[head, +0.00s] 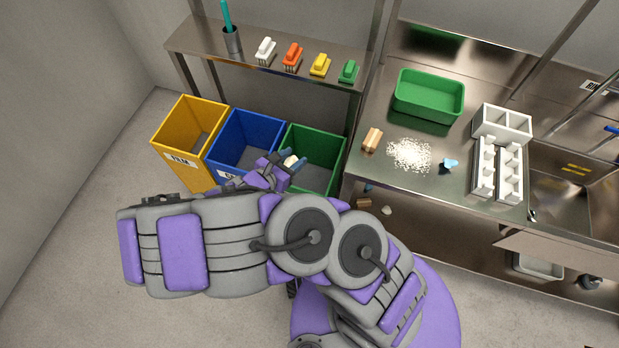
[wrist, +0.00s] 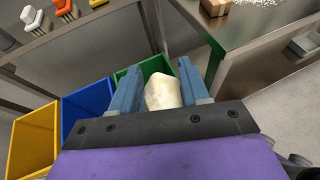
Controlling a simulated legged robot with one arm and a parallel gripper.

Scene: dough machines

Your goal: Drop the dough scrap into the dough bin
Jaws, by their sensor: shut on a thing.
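My gripper (head: 286,166) is shut on a pale, lumpy dough scrap (wrist: 162,92). In the wrist view the scrap sits between the blue fingers of my gripper (wrist: 160,72). The scrap also shows in the head view (head: 291,161). Three open bins stand side by side: yellow (head: 183,124), blue (head: 246,129) and green (head: 318,143). In the head view my gripper overlaps the blue and green bins' shared edge. In the wrist view the green bin (wrist: 150,64) shows behind the scrap. The yellow label reads FILM; my arm hides the green bin's front, so I cannot tell its label.
A shelf (head: 215,50) with several brushes stands behind the bins. To the right is a steel table (head: 380,105) with a green tray (head: 401,104), spilled flour (head: 409,154) and a wooden block (head: 372,140). A pale lump (head: 387,210) lies low beside the table.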

